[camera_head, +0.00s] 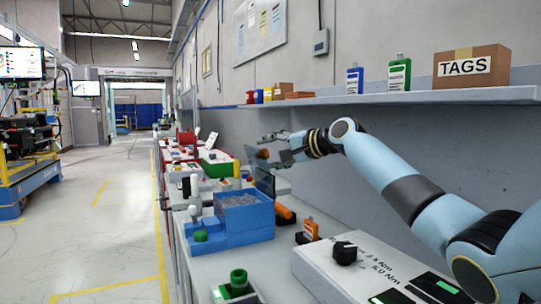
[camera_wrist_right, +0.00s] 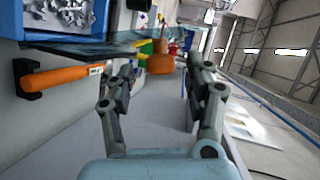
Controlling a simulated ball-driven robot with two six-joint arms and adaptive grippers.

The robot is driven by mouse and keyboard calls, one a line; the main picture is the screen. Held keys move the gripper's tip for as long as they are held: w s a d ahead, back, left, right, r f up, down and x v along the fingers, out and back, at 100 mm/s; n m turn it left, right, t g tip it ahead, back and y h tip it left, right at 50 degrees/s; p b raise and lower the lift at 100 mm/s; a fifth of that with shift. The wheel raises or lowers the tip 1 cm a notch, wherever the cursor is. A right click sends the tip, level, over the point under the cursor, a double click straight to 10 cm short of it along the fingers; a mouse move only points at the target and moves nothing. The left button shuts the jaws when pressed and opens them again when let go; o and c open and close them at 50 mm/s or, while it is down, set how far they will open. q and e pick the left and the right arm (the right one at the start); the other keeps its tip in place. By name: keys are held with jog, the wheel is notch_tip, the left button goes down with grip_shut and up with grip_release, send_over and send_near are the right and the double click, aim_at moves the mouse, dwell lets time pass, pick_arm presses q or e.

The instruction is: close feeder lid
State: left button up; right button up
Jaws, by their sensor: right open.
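The feeder is a blue box (camera_head: 228,225) on the bench, its top tray full of small grey parts. A dark, see-through panel that looks like its lid (camera_head: 264,180) stands raised at the tray's back right edge, so the tray is uncovered. In the right wrist view the lid (camera_wrist_right: 85,48) shows nearly edge-on beside the blue tray. My right gripper (camera_head: 277,149) is above and behind the lid, its jaws open and empty. In the right wrist view the gripper (camera_wrist_right: 160,78) has its fingers apart; I cannot tell whether one touches the lid. My left gripper is not in view.
An orange-handled tool (camera_wrist_right: 62,77) sits in a black holder beside the feeder. An orange bottle (camera_wrist_right: 160,60) stands beyond my right fingers. A white panel with a black knob (camera_head: 345,252) lies in front.

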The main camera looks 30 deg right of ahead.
jog(key=shift+w+a, duration=0.15)
jog(key=shift+w, duration=0.2)
jog(key=shift+f, duration=0.1)
grip_shut()
